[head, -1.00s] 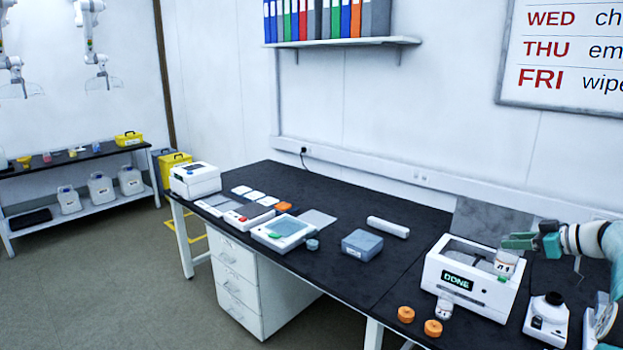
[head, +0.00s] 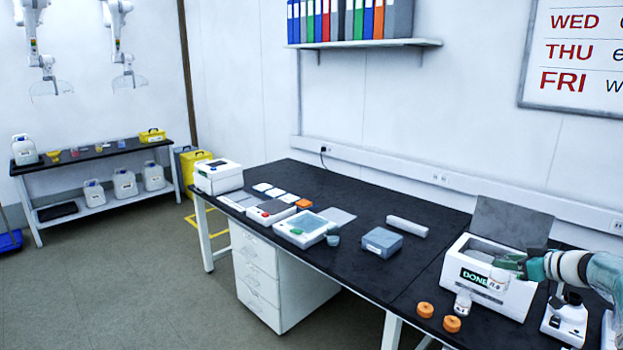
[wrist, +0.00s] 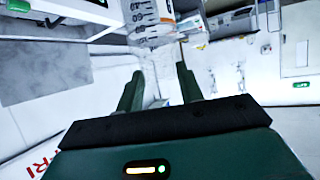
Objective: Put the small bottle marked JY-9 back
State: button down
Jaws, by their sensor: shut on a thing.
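My gripper (head: 508,266) reaches in from the right, over the white box-shaped machine whose display reads DONE (head: 452,262). It is shut on a small white bottle (head: 496,282), held at the machine's front right. The bottle's label is too small to read with certainty. A second small white bottle (head: 463,302) stands on the bench against the machine's front. The machine's grey lid (head: 512,224) stands open.
A white microscope-like instrument (head: 566,318) stands right of the machine.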

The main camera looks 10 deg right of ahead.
jog(key=w+a+f+m+h, duration=0.2)
jog(key=w+a+f+h, duration=0.1)
jog(key=a+f, duration=0.65)
jog(key=w+a+f+m+h, duration=0.2)
jog(key=w+a+f+m, duration=0.1)
jog(key=a+f, duration=0.65)
jog(key=s+a+f, duration=0.2)
jog(key=a, duration=1)
jog(key=s+a+f+n, duration=0.1)
jog(key=a+f, duration=0.1)
jog(key=a, duration=1)
jog(key=shift+s+f+t+y, duration=0.3)
jog(key=shift+s+y, duration=0.1)
